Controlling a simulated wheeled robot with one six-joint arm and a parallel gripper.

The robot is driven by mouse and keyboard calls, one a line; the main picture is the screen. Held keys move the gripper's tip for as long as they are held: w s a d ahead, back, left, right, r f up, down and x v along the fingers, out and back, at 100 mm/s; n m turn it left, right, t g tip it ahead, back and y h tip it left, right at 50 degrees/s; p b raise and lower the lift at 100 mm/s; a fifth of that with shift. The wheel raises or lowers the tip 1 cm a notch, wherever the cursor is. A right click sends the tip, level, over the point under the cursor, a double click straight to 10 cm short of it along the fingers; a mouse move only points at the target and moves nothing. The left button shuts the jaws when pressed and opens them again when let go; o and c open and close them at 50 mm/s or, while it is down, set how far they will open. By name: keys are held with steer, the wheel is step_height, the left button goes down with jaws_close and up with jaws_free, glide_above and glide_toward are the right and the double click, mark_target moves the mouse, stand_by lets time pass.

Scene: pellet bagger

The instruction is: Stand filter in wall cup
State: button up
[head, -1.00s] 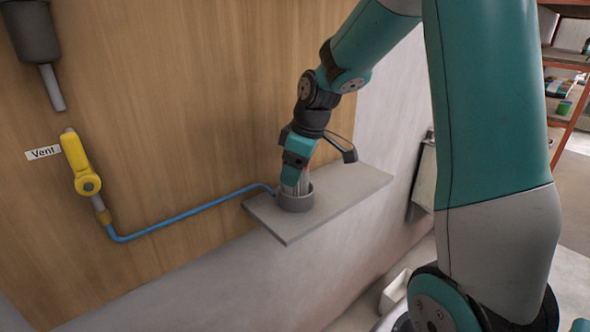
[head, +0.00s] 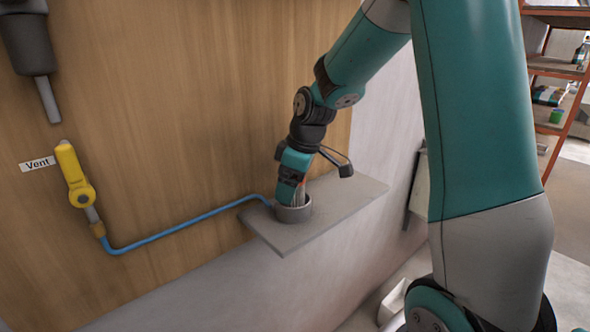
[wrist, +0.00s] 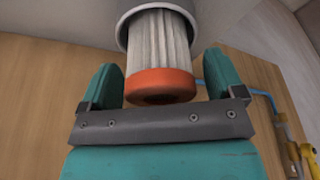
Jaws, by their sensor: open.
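The filter (wrist: 160,42) has white pleats and an orange end cap (wrist: 160,80). Its far end is inside the grey wall cup (head: 293,213), whose rim also shows in the wrist view (wrist: 124,30). The filter stands roughly upright in the cup, with its cap end outside. My gripper (wrist: 165,82) is open, with one finger on each side of the cap and a visible gap at both sides. In the head view my gripper (head: 291,190) is tilted just above the cup and hides most of the filter.
The cup sits on a grey shelf (head: 345,208) on the wall. A blue tube (head: 180,232) runs from the cup to a yellow valve (head: 74,175) beside a Vent label (head: 37,164). A dark cylinder with a spout (head: 28,45) hangs at upper left.

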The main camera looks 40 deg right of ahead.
steer(key=v, duration=1.2)
steer(key=s+a+f+y, duration=0.1)
steer(key=s+a, duration=0.3)
steer(key=a, duration=0.4)
steer(key=s+a+f, duration=0.1)
steer(key=s+a, duration=0.3)
steer(key=a, duration=0.4)
steer(key=s+a+f+g+y, duration=0.1)
steer(key=s+a+f+g, duration=0.1)
steer(key=s+a, duration=0.6)
steer(key=s+f, duration=0.1)
steer(key=s, duration=0.3)
steer(key=shift+f+b, duration=0.35)
